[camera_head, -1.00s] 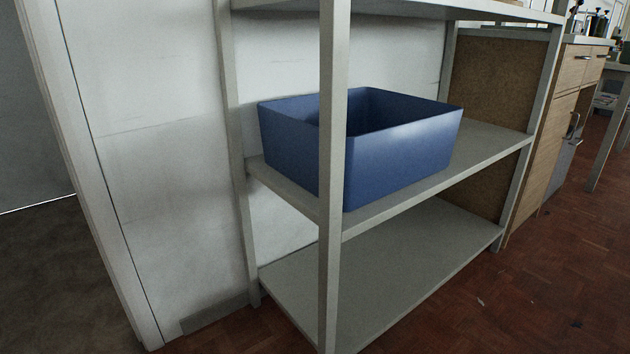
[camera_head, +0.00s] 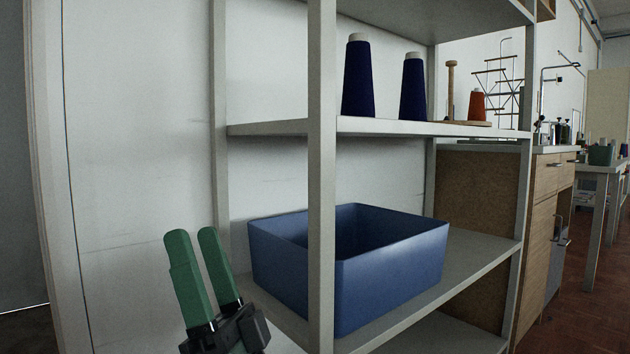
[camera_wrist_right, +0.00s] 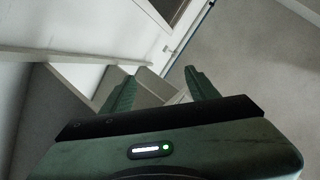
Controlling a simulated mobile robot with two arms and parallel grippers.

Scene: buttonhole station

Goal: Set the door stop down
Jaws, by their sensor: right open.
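My right gripper (camera_head: 192,235) shows at the lower left of the head view, its two green fingers pointing up, in front of the wall and left of the shelf post. In the right wrist view its fingers (camera_wrist_right: 160,76) stand apart, and I see nothing clearly held between them. Pale, angular shapes show behind the fingers there, too unclear to name. I cannot make out a door stop in either view. My left gripper is not in view.
A grey shelf rack (camera_head: 321,180) stands close by, its post right of my gripper. A blue bin (camera_head: 395,270) is on its middle shelf. Two dark blue thread cones (camera_head: 358,80) and an orange one (camera_head: 476,106) stand above. A wooden cabinet (camera_head: 540,230) is at right.

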